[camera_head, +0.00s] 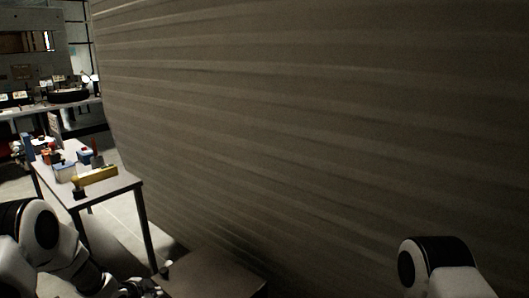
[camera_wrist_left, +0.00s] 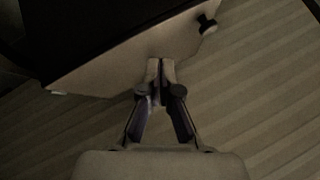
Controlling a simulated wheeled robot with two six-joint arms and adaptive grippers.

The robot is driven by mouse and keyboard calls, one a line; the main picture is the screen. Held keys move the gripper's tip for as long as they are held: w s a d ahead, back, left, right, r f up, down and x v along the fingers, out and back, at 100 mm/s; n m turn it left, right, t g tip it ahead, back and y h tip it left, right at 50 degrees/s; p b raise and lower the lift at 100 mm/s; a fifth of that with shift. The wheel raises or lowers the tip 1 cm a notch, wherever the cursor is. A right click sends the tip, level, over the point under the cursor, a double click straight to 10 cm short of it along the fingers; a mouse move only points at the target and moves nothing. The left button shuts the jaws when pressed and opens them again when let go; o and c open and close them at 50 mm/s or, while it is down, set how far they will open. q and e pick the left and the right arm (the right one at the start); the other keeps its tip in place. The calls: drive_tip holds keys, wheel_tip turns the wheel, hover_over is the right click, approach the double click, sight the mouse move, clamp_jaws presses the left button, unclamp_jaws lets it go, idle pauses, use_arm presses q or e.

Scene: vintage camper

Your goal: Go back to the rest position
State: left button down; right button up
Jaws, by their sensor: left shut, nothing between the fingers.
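My left gripper (camera_head: 150,288) is at the bottom edge of the head view, at the end of the arm that comes in from the left. In the left wrist view the left gripper (camera_wrist_left: 161,66) is shut and empty, its fingertips together. Its tips overlap a pale panel (camera_wrist_left: 110,62) in that view; I cannot tell whether they touch it. My right arm shows only as a white and black link at the lower right of the head view. The right gripper is out of view.
The camper's ribbed beige wall (camera_head: 320,130) fills most of the head view. A flat panel (camera_head: 215,275) juts out low beside the left gripper. A black knob (camera_wrist_left: 207,24) is on the panel's edge. A worktable (camera_head: 118,186) with tools stands at the left.

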use_arm(q)
drive_tip(key=s+d+f+n+g+p, duration=0.1)
drive_tip(key=s+d+f+g, duration=0.15)
drive_tip(key=s, duration=0.55)
drive_tip(key=s+d+f+n+g+p, duration=0.1)
drive_tip(key=s+d+f, duration=0.25)
drive_tip(key=s, duration=0.45)
drive_tip(key=s+d+f+n+g+p, duration=0.1)
drive_tip(key=s+d+f+g, duration=0.1)
drive_tip(key=s+f, duration=0.35)
drive_tip(key=s+r+n+g+y, duration=0.1)
drive_tip(key=s+n, duration=0.3)
drive_tip(key=s, duration=0.7)
drive_tip(key=s+r+n+g+y+p, duration=0.1)
drive_tip(key=s+r+n+g, duration=0.1)
drive_tip(key=s, duration=0.9)
drive_tip(key=shift+a+r+n, duration=0.4)
drive_tip(key=shift+r+n, duration=0.35)
drive_tip(key=shift+n, duration=0.45)
